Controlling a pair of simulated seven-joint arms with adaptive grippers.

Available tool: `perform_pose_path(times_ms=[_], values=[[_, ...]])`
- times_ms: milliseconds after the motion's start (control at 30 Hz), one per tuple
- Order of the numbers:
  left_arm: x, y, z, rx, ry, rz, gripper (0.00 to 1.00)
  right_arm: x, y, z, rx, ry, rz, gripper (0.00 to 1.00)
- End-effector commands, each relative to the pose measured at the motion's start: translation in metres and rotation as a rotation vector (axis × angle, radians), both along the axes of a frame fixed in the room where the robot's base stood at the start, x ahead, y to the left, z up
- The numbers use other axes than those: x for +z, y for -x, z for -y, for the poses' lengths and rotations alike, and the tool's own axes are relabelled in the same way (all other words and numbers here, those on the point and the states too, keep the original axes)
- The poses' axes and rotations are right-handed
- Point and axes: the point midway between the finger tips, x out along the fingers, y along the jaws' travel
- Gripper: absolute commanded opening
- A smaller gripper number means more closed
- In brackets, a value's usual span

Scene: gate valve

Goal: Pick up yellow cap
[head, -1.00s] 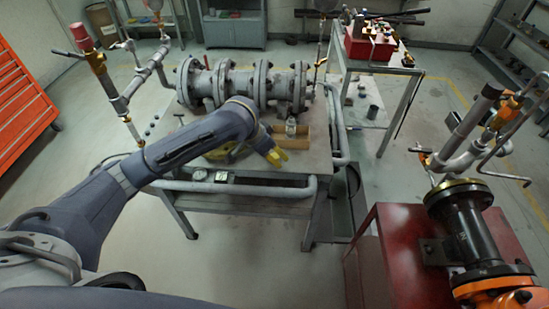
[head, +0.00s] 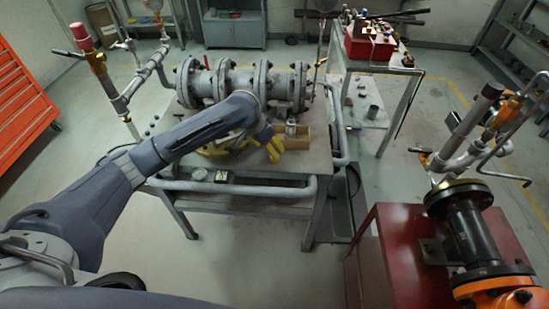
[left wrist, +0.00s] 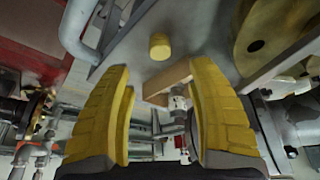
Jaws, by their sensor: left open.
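The yellow cap (left wrist: 159,46) stands on the grey table top in the left wrist view, beyond and between my fingertips. I cannot make it out in the head view, where my gripper and arm cover part of the table. My left gripper (head: 272,149) has yellow fingers, pointing down over the table beside a small wooden tray. In the left wrist view my left gripper (left wrist: 158,78) is open, its fingers wide apart with nothing held. The cap is apart from both fingers. My right gripper is not in view.
The wooden tray (head: 294,141) holds a small metal part, close to my gripper. A large grey flanged valve assembly (head: 243,82) lies behind it. A round yellow part with a hole (left wrist: 282,30) lies near the cap. A grey pipe (head: 240,188) runs along the table's front.

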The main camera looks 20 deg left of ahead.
Motion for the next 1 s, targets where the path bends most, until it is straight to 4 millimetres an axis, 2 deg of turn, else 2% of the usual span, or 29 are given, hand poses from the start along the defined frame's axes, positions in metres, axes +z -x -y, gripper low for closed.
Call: perform_pose_path(times_ms=[100,200,467,800,1000], values=[[-0.017,-0.006,0.004,0.002,0.001,-0.002,0.58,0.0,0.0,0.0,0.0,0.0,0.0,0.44],[-0.026,-0.01,0.005,0.002,0.001,0.0,0.58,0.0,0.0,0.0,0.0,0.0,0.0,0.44],[-0.037,-0.013,0.007,0.0,0.0,0.0,0.58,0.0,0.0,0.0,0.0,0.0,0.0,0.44],[-0.072,-0.024,0.013,0.001,0.0,0.0,0.58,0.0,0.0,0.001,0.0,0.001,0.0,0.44],[-0.083,-0.029,0.014,0.0,0.0,0.001,0.58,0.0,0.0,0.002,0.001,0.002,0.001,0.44]])
